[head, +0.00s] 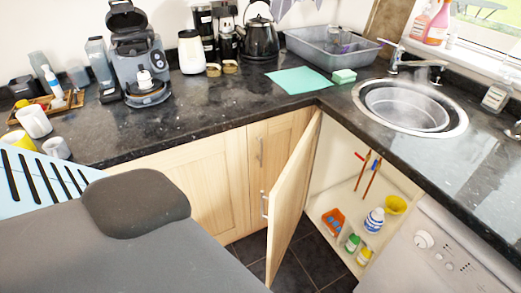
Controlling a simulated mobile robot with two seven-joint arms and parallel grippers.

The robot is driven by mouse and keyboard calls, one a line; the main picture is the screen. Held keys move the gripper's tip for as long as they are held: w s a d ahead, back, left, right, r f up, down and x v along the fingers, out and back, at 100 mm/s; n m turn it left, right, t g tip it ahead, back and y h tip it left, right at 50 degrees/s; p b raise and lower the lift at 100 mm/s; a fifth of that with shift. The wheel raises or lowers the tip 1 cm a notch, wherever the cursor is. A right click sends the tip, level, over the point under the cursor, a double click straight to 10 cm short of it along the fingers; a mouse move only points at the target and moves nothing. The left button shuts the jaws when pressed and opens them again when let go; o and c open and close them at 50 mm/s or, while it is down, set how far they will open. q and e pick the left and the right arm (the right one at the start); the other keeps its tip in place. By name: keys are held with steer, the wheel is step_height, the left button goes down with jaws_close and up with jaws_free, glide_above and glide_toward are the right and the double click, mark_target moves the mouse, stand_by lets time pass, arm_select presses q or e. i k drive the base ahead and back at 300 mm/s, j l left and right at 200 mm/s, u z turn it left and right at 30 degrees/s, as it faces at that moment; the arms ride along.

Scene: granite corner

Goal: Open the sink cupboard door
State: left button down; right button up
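The sink cupboard door (290,200) is light wood and stands wide open in the head view, swung out from the left side of the cupboard opening below the sink. Its inner face is toward me. A small metal handle (264,204) sticks out on its far side, near the free edge. The open cupboard (338,195) shows a pale interior holding an orange caddy, a blue-and-white container, a yellow bowl, small bottles and red and blue handled tools. Neither of my grippers is visible in the head view, and nothing is seen touching the door.
A round sink (408,107) is set in the dark worktop (230,118). A white appliance (425,250) adjoins the cupboard on the right. A closed wooden cabinet (205,175) is at left. Dark floor tiles (312,262) show clear around the door.

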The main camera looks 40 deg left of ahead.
mark_target(287, 199)
steer(key=l+u, duration=0.15)
steer(key=u, duration=0.3)
steer(key=l+u, duration=0.15)
steer(key=u, duration=0.25)
steer(key=l+u, duration=0.15)
steer(key=u, duration=0.3)
steer(key=l+u, duration=0.1)
steer(key=u, duration=0.35)
steer(key=i+l, duration=0.35)
